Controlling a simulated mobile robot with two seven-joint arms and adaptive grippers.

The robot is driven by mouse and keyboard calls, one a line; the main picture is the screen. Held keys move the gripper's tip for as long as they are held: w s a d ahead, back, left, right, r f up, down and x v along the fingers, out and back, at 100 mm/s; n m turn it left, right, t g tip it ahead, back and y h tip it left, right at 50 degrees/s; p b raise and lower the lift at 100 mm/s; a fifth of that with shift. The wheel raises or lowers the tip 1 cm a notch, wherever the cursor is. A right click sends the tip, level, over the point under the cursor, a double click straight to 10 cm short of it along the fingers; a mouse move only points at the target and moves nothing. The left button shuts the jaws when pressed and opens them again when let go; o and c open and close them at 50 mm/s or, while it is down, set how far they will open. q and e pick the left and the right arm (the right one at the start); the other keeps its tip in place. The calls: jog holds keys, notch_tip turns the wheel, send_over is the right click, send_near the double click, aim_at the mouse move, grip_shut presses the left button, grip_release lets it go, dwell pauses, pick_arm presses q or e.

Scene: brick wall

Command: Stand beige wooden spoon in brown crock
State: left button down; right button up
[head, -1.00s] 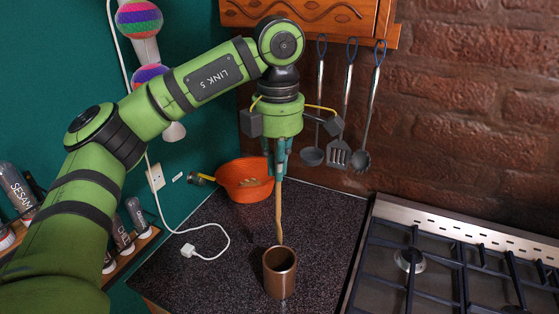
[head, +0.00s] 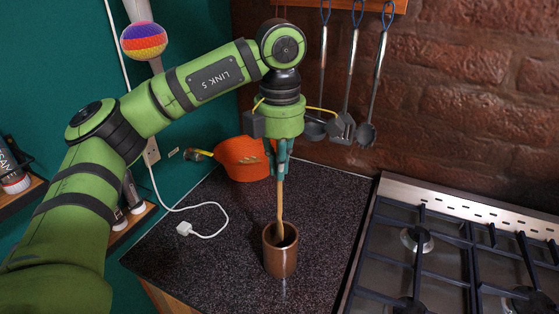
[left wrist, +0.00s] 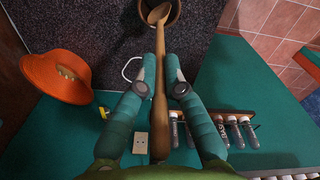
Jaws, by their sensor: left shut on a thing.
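My left gripper (head: 280,172) points down and is shut on the beige wooden spoon (head: 280,200). It holds the spoon nearly upright above the brown crock (head: 280,262). The crock stands upright on the dark counter, its round mouth facing up. In the head view the spoon's lower end shows within the crock's mouth. In the left wrist view the spoon (left wrist: 160,60) runs between the fingers (left wrist: 160,88), and its bowl end overlaps the mouth of the crock (left wrist: 177,14). How deep it reaches is unclear. My right gripper is not in view.
An orange bowl-like object (head: 238,160) sits behind the gripper at the wall. A white cable with a plug (head: 184,229) lies left of the crock. A gas hob (head: 440,260) is at the right. Utensils (head: 345,125) hang on the brick wall. The counter (head: 225,265) around the crock is clear.

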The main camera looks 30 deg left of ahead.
pick_arm(q)
jog(key=shift+f+b, duration=1.25)
jog(key=shift+f, duration=0.7)
jog(key=shift+f+b, duration=0.7)
jog(key=shift+f, duration=0.15)
jog(key=c, duration=1.3)
grip_release()
jog(key=shift+o, duration=0.2)
notch_tip(320, 180, up, 12)
jog(key=shift+r, duration=0.1)
